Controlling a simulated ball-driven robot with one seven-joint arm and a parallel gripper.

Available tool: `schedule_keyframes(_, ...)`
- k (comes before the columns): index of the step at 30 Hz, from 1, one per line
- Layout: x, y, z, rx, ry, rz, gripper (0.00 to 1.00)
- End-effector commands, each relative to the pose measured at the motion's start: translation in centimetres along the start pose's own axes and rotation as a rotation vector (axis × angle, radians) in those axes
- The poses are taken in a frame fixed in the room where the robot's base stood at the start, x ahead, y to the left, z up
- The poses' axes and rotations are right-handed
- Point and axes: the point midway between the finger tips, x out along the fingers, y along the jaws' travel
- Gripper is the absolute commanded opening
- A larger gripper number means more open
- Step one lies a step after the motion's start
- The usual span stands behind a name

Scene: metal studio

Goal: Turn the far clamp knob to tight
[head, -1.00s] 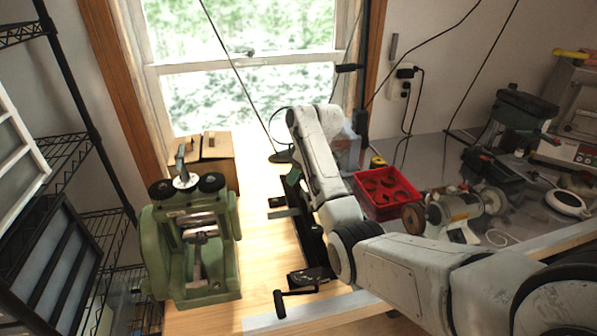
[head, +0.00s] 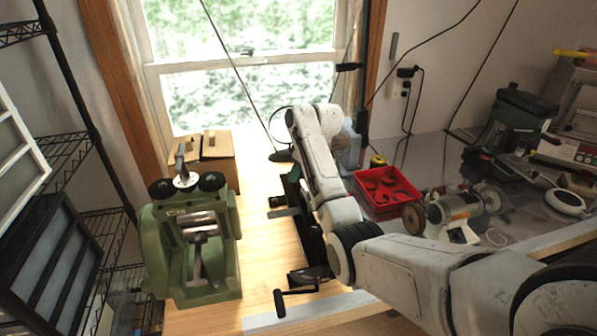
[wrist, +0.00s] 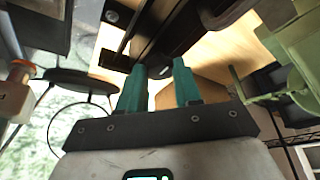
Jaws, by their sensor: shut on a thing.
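A black vise-like tool with long dark rails (head: 306,228) lies on the wooden bench, with a crank handle (head: 292,292) at its near end. My arm covers part of its far end in the head view. In the wrist view my gripper (wrist: 158,74) has its two teal fingers on either side of a small dark knob (wrist: 158,71) at the end of the dark rails (wrist: 150,25). The fingers are shut on this knob. Which way the knob is turned cannot be told. My gripper is mostly hidden behind my arm in the head view.
A red bin (head: 385,192) and a bench grinder (head: 455,212) stand to the right. A dark round lamp base (head: 282,156) sits near the window.

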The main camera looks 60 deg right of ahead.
Motion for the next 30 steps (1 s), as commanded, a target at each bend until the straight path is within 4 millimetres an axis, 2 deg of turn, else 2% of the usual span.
schedule_keyframes(8, 0.03, -0.25, -0.03, 0.151, 0.001, 0.063, 0.03)
schedule_keyframes(30, 0.17, -0.82, -0.36, 0.793, 0.002, 0.332, 0.03)
